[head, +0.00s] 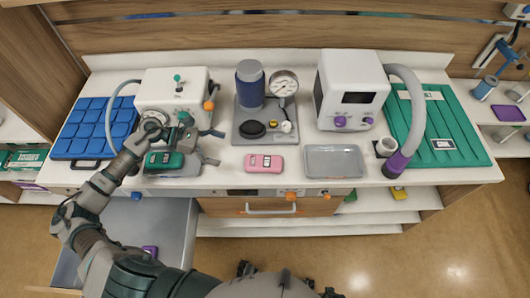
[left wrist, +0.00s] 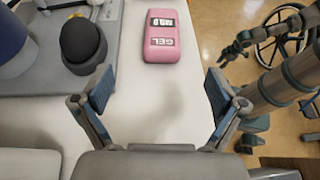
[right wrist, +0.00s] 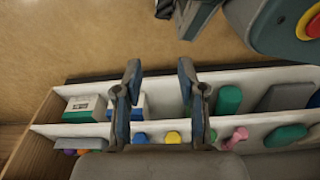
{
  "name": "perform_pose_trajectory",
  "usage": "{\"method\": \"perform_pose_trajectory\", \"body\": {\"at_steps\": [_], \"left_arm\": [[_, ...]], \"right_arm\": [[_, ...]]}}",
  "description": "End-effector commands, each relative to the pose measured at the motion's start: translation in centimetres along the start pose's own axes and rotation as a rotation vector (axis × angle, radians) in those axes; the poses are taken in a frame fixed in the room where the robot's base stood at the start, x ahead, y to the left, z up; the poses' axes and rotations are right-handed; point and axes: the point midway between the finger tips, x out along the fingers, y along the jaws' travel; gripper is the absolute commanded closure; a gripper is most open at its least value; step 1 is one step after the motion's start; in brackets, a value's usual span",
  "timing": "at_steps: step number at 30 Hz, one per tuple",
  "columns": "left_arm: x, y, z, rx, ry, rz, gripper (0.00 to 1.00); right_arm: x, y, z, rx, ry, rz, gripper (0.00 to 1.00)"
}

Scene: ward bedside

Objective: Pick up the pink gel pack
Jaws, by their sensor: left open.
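The pink gel pack (head: 264,163) lies flat on the white counter, in front of the grey gauge stand. In the left wrist view the pink gel pack (left wrist: 172,36) shows its label beyond the fingertips, on bare counter. My left gripper (head: 213,147) is over the counter to the left of the pack, apart from it. In the left wrist view my left gripper (left wrist: 158,93) is open, with nothing between its fingers. My right gripper (right wrist: 158,85) is open and empty in the right wrist view, away from the pack, above the floor and facing low shelves.
A gauge stand (head: 240,132) with a blue canister is behind the pack. A grey metal tray (head: 335,161) is to its right. A green pack (head: 165,160) lies beneath my left arm. An open drawer (head: 177,222) juts out below. Shelves (right wrist: 75,131) hold several items.

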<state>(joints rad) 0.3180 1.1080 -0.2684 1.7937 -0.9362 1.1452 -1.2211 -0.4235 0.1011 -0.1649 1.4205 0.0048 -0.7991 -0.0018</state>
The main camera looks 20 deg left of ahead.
Motion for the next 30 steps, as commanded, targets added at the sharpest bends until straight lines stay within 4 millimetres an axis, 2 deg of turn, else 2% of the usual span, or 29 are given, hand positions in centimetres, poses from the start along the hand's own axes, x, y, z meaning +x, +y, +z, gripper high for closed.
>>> {"method": "perform_pose_trajectory", "body": {"at_steps": [4,12,15,23,30], "left_arm": [[2.4,0.0,0.1,0.001,-0.006,-0.003,0.04],[9.0,0.2,0.3,-0.002,-0.005,-0.002,0.04],[10.7,0.1,0.2,-0.002,-0.004,-0.002,0.04],[12.7,0.1,0.1,-0.003,-0.005,-0.002,0.04],[16.3,0.1,0.2,-0.004,-0.005,-0.001,0.04]], "right_arm": [[0.4,-0.2,0.8,-0.002,-0.006,0.001,0.6],[1.9,-0.1,3.0,-0.005,-0.018,-0.002,0.6],[2.2,-0.1,3.6,-0.006,-0.021,-0.003,0.6],[2.6,-0.3,4.8,-0.008,-0.027,-0.001,0.6],[3.3,-0.3,6.9,-0.011,-0.035,-0.001,0.6]]}}
